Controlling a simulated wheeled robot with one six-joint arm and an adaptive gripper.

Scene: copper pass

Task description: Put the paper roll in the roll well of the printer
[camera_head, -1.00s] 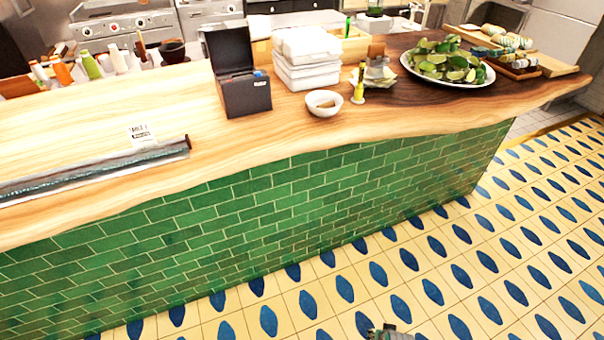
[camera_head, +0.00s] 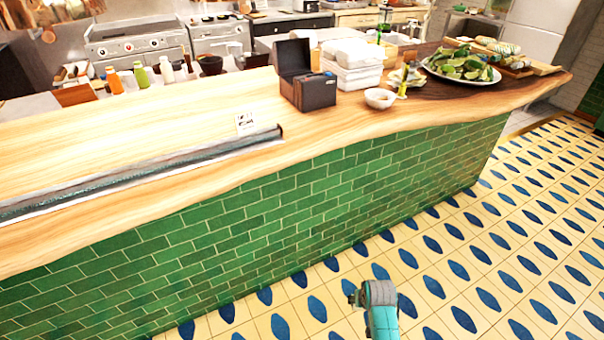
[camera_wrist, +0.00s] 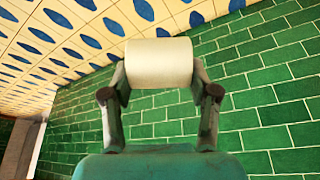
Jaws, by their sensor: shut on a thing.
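The paper roll (camera_wrist: 159,62) is a cream cylinder, seen in the wrist view between the two fingers of my gripper (camera_wrist: 160,80). My gripper is shut on it, one finger at each end, and the roll lies across the jaws. The printer (camera_head: 308,93) is a black box on the wooden counter in the head view, with its lid raised. The inside of its roll well cannot be made out from here. In the head view a teal part of my arm shows low in front of the counter, apart from the printer; the roll cannot be made out there.
The wooden counter (camera_head: 190,130) has a green tiled front. The patterned floor in front is clear.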

